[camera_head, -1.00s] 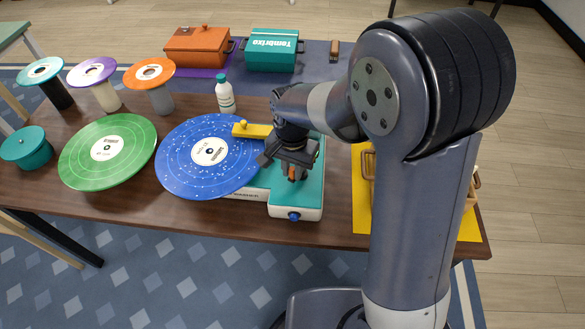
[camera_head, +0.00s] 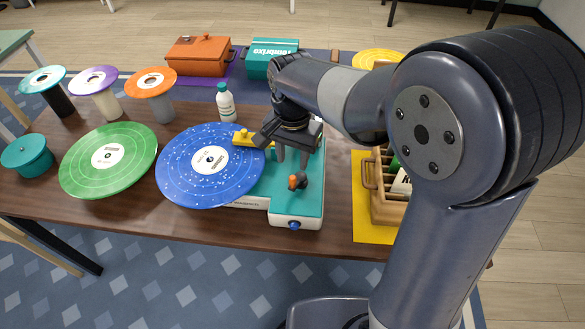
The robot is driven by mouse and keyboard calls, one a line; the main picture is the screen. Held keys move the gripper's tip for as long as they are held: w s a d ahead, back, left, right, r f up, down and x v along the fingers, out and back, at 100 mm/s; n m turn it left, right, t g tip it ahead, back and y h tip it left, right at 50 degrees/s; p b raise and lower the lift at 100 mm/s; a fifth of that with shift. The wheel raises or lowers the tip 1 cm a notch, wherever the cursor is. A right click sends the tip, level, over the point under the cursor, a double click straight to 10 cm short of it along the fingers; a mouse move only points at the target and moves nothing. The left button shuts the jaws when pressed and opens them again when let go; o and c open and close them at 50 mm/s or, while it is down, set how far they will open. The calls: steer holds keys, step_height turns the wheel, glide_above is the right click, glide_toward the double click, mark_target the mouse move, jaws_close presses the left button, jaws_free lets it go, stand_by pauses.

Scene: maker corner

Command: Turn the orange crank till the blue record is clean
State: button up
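The blue record (camera_head: 185,170) lies flat on the teal-and-white machine (camera_head: 307,205) and is covered with small white specks around its pale label. A yellow arm piece (camera_head: 243,138) reaches over its back right edge. The orange crank (camera_head: 298,180) stands on the teal top, to the right of the record, with a dark part beside its orange knob. My gripper (camera_head: 292,161) is just behind and above the crank. Its two fingers point down, spread apart with nothing seen between them, and look clear of the knob.
A green record (camera_head: 107,160) lies left of the blue one. A teal pot (camera_head: 27,153), several disc-topped stands and a white bottle (camera_head: 226,103) stand around them. A wooden crate (camera_head: 372,174) stands on a yellow mat (camera_head: 369,228) at right.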

mark_target(293, 177)
step_height(293, 177, up, 2)
steer(key=shift+r, duration=0.25)
stand_by(0.9)
step_height(293, 177, down, 11)
steer(key=shift+r, duration=0.15)
stand_by(0.4)
